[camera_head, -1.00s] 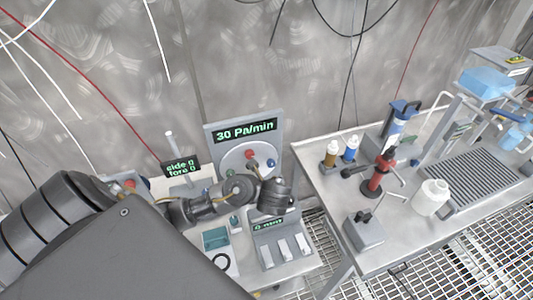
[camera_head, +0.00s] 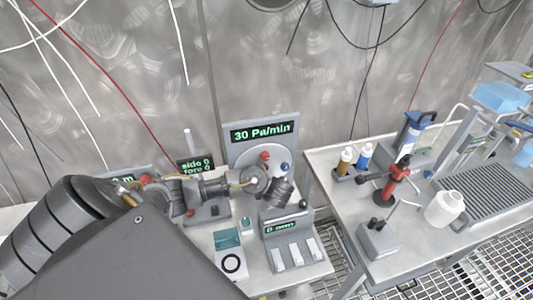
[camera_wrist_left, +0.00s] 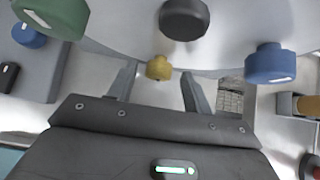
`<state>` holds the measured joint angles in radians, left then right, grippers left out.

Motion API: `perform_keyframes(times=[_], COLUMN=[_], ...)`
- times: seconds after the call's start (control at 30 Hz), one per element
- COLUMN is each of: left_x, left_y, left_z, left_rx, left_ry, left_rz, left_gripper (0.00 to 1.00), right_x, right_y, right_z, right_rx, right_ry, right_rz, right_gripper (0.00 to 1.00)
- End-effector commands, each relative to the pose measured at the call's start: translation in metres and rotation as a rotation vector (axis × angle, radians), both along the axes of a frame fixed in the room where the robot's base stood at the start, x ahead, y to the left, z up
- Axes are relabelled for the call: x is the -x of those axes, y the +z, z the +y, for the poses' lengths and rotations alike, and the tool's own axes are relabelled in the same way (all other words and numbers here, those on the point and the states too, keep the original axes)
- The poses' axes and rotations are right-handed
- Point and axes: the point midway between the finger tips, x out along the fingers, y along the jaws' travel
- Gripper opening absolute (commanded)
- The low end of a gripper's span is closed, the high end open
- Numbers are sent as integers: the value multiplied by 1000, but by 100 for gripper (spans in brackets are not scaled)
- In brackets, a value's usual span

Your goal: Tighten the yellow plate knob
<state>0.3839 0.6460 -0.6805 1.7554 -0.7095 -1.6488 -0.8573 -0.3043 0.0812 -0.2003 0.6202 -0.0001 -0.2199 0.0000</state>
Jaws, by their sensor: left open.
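The yellow knob (camera_wrist_left: 159,67) shows in the left wrist view at the lower rim of the pale plate (camera_wrist_left: 228,28). My left gripper (camera_wrist_left: 158,77) is open, with one finger on each side of the knob; I cannot tell whether either finger touches it. A dark knob (camera_wrist_left: 185,18), a green knob (camera_wrist_left: 52,15) and a blue knob (camera_wrist_left: 269,63) surround it on the plate. In the head view my left gripper (camera_head: 281,192) is in front of the plate's lower part and hides the yellow knob. The red knob (camera_head: 264,156) shows above. My right gripper is not in view.
The panel's display (camera_head: 262,131) reads 30 Pa/min. Below the gripper stands a grey device (camera_head: 290,240) with several pale keys. A second bench (camera_head: 330,165) to the right holds bottles, a red stand (camera_head: 390,182) and a white jug (camera_head: 444,208).

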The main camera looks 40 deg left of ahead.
Motion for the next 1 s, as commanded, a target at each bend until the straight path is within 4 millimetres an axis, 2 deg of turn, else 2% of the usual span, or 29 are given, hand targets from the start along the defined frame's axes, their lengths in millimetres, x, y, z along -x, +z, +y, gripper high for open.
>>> perform_keyframes(times=[0.17,0.5,0.63,0.8,1.0], left_x=[1,1,0,-1,-2], left_y=[0,0,3,7,2], left_z=[1,1,0,-1,-1], left_rx=[0,0,-9,-76,-138], left_ry=[1,2,2,5,3], left_rz=[0,1,13,112,198], left_gripper=[50,7,6,6,6], right_x=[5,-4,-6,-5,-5], right_y=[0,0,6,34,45], right_z=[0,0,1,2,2], right_rx=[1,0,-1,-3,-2], right_ry=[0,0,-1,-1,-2], right_rz=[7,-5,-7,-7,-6], right_gripper=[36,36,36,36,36])
